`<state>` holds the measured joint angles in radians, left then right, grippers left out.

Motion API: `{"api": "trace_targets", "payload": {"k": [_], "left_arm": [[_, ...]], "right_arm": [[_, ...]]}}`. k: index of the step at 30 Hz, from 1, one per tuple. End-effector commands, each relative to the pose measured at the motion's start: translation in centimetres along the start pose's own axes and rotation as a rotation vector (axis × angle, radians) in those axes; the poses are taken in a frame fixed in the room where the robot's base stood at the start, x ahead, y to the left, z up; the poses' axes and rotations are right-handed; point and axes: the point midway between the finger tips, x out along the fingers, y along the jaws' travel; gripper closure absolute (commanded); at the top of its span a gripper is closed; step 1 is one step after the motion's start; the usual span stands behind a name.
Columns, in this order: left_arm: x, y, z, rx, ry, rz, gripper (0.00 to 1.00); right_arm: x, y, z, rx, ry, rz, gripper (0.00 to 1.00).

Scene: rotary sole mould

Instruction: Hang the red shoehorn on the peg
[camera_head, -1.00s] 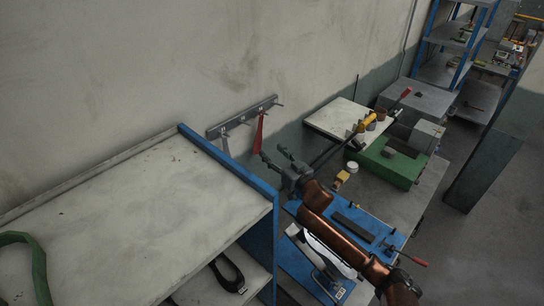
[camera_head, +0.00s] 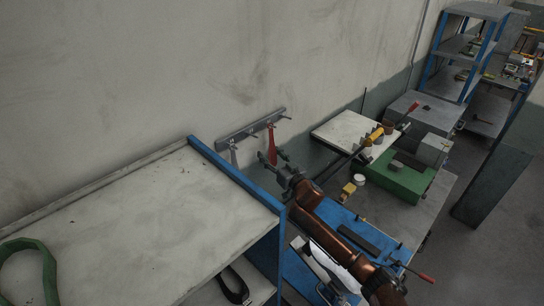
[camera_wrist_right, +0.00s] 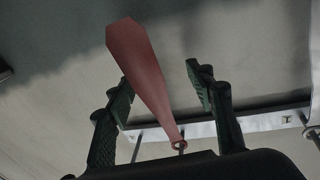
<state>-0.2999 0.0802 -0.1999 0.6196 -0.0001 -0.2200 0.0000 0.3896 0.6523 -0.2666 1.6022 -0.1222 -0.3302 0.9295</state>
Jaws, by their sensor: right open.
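The red shoehorn (camera_head: 272,143) hangs down from the grey peg rail (camera_head: 250,131) on the wall in the head view. In the right wrist view the red shoehorn (camera_wrist_right: 146,75) has its ring end at a peg on the rail (camera_wrist_right: 262,122); the ring looks to be around the peg. My right gripper (camera_head: 272,157) is open just in front of the shoehorn's lower part. In the wrist view the two dark fingers of this gripper (camera_wrist_right: 158,85) stand apart, one on each side of the shoehorn, with a clear gap on the right. My left gripper is out of view.
The workbench (camera_head: 405,212) at right holds a green block (camera_head: 395,178) and tools.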

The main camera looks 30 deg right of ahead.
Motion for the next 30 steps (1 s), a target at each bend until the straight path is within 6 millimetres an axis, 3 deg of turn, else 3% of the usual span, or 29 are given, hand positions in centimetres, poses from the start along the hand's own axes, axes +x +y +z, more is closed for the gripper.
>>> {"api": "trace_targets", "payload": {"k": [20, 30], "left_arm": [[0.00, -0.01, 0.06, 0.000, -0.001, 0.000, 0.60], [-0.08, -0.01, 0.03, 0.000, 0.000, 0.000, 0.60]], "right_arm": [[-0.04, 0.02, -0.02, 0.000, 0.000, 0.000, 0.95], [0.04, 0.25, -0.06, 0.001, 0.000, 0.001, 0.95]]}}
